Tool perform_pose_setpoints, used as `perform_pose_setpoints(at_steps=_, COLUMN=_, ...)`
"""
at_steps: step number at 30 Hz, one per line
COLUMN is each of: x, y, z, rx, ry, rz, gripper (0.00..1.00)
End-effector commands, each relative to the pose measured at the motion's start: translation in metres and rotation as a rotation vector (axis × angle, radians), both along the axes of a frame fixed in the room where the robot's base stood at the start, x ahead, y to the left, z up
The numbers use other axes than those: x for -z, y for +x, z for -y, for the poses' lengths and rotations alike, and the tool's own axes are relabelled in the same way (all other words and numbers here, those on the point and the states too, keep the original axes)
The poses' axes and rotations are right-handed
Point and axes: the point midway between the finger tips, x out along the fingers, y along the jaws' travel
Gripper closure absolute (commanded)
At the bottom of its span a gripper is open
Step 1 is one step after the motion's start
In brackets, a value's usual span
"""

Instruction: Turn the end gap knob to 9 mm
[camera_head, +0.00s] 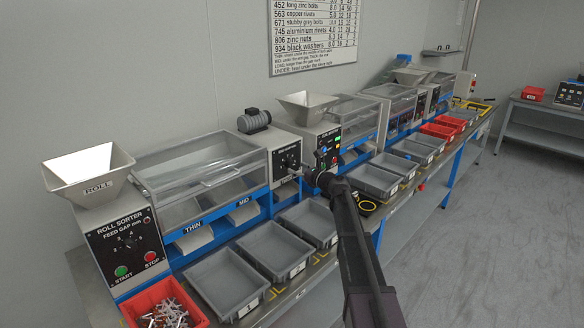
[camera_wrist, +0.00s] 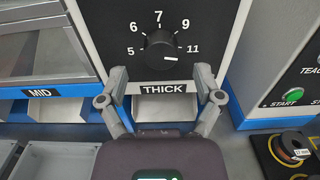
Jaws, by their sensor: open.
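The end gap knob (camera_wrist: 158,48) is a round black knob on a dark panel above a THICK label in the wrist view. The numbers 5, 6, 7, 9 and 11 are set around it. Its white mark lies at the lower right, nearest the 11. In the head view the knob's panel (camera_head: 288,156) is at the end of the roll sorter. My gripper (camera_wrist: 160,74) is open and empty. Its fingertips are spread left and right, just below the knob in the picture; I cannot tell how far in front of it. The head view also shows my gripper (camera_head: 316,178) by the panel.
The THICK chute (camera_wrist: 165,106) is below the panel. A neighbouring panel with a green START button (camera_wrist: 294,96) stands at the right. Grey trays (camera_head: 306,222) line the bench below. Black pads with rings (camera_wrist: 292,150) lie at the lower right.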

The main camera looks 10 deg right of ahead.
Motion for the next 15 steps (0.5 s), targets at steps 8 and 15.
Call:
perform_pose_setpoints(at_steps=8, x=0.000, y=0.020, z=-0.013, rx=0.001, ry=0.000, rz=0.000, gripper=0.16)
perform_pose_setpoints(at_steps=15, x=0.000, y=0.021, z=-0.015, rx=0.001, ry=0.000, rz=0.000, gripper=0.16)
